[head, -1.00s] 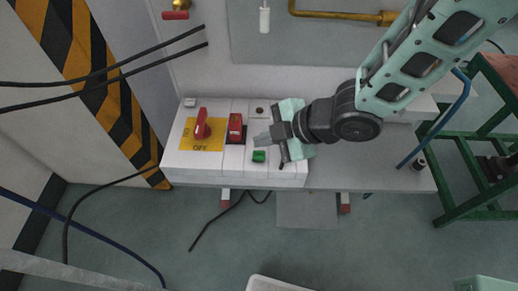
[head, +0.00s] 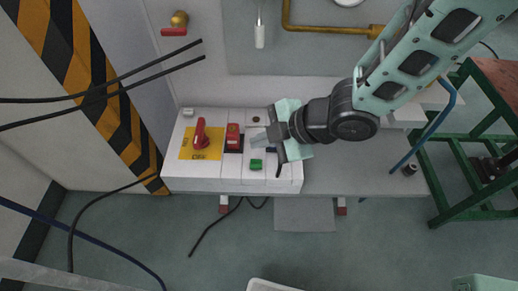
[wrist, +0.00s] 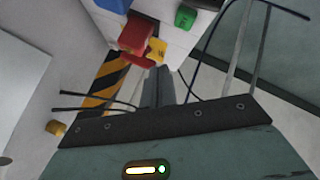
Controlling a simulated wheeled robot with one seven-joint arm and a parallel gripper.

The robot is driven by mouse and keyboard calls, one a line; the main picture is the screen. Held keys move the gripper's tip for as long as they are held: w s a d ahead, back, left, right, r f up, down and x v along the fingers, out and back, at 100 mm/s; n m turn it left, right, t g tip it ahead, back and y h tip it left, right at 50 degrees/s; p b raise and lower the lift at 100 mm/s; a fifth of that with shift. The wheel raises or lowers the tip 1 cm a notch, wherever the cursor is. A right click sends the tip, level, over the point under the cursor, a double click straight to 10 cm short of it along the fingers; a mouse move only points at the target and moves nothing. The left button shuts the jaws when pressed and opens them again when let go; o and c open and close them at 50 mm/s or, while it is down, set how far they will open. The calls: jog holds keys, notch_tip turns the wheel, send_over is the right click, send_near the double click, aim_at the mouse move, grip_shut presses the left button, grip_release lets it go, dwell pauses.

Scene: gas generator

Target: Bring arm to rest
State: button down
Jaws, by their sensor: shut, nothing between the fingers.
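My arm reaches in from the upper right in the head view. My gripper (head: 259,139) is shut and empty, over the right part of the white control panel (head: 205,173). Its fingers point left, just above the green button (head: 256,164) in the picture. In the wrist view the shut fingers (wrist: 158,88) stand in the middle, with the red switch (wrist: 137,36) and the green button (wrist: 186,17) beyond them. I cannot tell whether the gripper touches the panel.
A red rotary knob (head: 200,134) on a yellow plate (head: 187,149) and a red switch (head: 233,136) are left of the gripper. Black cables (head: 110,92) cross at left. A brass pipe (head: 330,29) runs above. A green-framed stand (head: 440,185) is at right.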

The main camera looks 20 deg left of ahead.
jog(key=d+r+m+t+h+p, duration=0.2)
jog(key=d+r+m+h+p, duration=0.35)
jog(key=d+r+m, duration=0.6)
jog(key=s+d+r+m+g+h+p, duration=0.2)
jog(key=s+d+r+m+h+p, duration=0.1)
jog(key=s+d+r+m, duration=0.4)
jog(key=s+d+r, duration=0.2)
jog(key=s+d, duration=0.2)
jog(key=d, duration=0.1)
jog(key=shift+s+r+g, duration=0.2)
jog(key=shift+r+g, duration=0.15)
jog(key=shift+g, duration=0.05)
